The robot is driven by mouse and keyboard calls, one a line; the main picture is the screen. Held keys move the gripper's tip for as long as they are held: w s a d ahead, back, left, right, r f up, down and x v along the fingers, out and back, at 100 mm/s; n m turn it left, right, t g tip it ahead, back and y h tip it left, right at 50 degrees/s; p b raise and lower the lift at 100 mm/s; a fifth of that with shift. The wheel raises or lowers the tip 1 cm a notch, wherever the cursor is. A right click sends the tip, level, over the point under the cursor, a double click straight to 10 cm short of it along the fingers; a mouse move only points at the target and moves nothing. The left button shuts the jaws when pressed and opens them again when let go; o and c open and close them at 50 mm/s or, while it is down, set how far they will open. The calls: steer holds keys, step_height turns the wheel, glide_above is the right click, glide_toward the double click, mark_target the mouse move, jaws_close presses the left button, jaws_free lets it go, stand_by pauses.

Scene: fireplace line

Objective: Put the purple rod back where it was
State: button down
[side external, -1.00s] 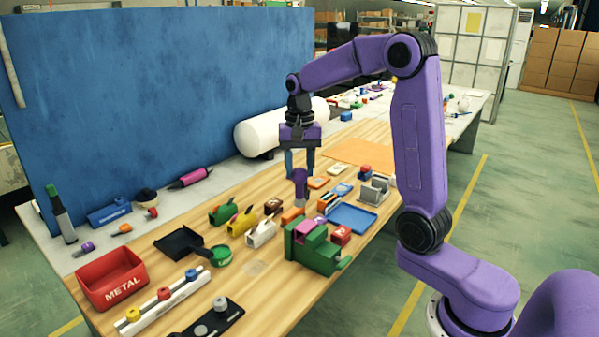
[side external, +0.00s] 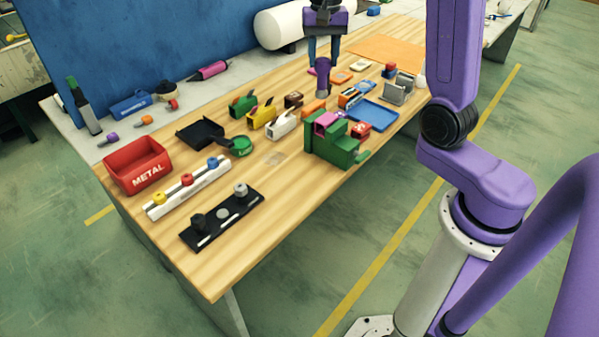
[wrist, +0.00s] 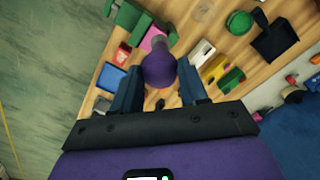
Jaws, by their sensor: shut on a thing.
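My gripper (side external: 324,57) is shut on the purple rod (side external: 323,77) and holds it upright, hanging over the middle of the wooden table. In the wrist view the rod's rounded purple end (wrist: 159,70) shows between the two blue fingers. The rod's lower part is thin and grey there. A green stepped block (side external: 333,145) with a pink piece (side external: 325,121) on top stands on the near side of the rod in the side view. A black base (side external: 222,215) with a black peg and a grey peg lies near the table's front edge.
Close by stand a blue tray (side external: 372,115), a white tape dispenser (side external: 283,124) and a yellow one (side external: 262,113). A red METAL bin (side external: 136,166) and a white rack (side external: 188,187) with coloured knobs are at left. Bare wood lies right of the black base.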

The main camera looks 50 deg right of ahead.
steer(key=s+a+f, duration=0.3)
steer(key=a+f, duration=0.8)
steer(key=a, duration=0.2)
steer(key=shift+f, duration=0.25)
steer(key=shift+f, duration=0.1)
step_height(320, 180, down, 7)
steer(key=shift+f, duration=0.15)
steer(key=shift+f, duration=0.65)
stand_by(0.6)
steer(key=c, duration=0.9)
jaws_free()
